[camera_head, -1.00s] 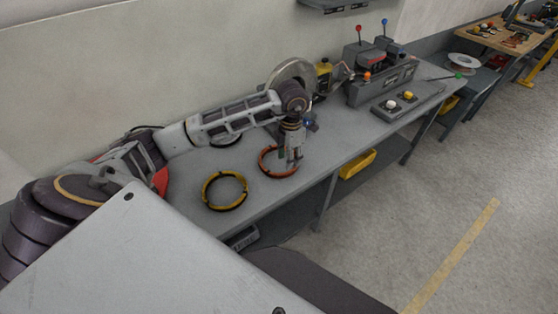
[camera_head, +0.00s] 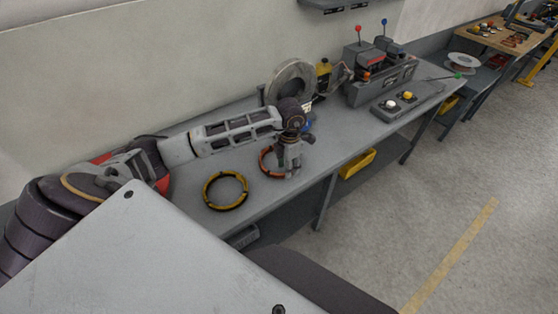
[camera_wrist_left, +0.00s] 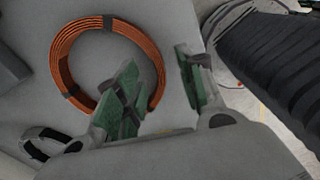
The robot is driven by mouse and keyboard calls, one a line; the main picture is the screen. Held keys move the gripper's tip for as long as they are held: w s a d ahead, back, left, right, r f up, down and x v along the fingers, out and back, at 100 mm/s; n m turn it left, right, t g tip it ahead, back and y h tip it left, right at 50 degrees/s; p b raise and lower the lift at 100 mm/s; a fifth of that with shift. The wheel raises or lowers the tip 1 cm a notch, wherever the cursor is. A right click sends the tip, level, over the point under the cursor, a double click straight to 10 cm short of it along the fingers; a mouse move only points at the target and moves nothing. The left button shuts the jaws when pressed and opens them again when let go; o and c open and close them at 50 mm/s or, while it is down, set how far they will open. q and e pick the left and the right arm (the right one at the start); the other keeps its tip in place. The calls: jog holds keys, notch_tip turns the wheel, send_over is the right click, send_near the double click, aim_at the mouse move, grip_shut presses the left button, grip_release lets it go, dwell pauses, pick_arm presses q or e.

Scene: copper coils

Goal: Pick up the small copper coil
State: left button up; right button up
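The small copper coil (camera_head: 265,163) is an orange ring with dark bands, lying flat on the grey workbench (camera_head: 201,163). In the head view my left gripper (camera_head: 289,174) is over its right side and hides part of it. In the left wrist view the coil (camera_wrist_left: 68,38) fills the upper left. My left gripper (camera_wrist_left: 158,62) is open, its green-padded fingers apart. The coil's right edge shows in the gap, and the left finger covers part of its lower right. Whether the fingers touch the coil cannot be told. My right gripper is not in view.
A yellow-and-black coil (camera_head: 225,190) lies left of the copper one. A large grey spool (camera_head: 292,80) and a machine with red and blue levers (camera_head: 380,80) stand behind and right. A yellow bin (camera_head: 357,163) is below the bench edge. The wall bounds the back.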

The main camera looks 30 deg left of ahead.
pick_arm(q)
jog(key=shift+w+a+f+p, duration=0.15)
jog(key=shift+f+p, duration=0.15)
jog(key=shift+f, duration=1.4)
grip_shut()
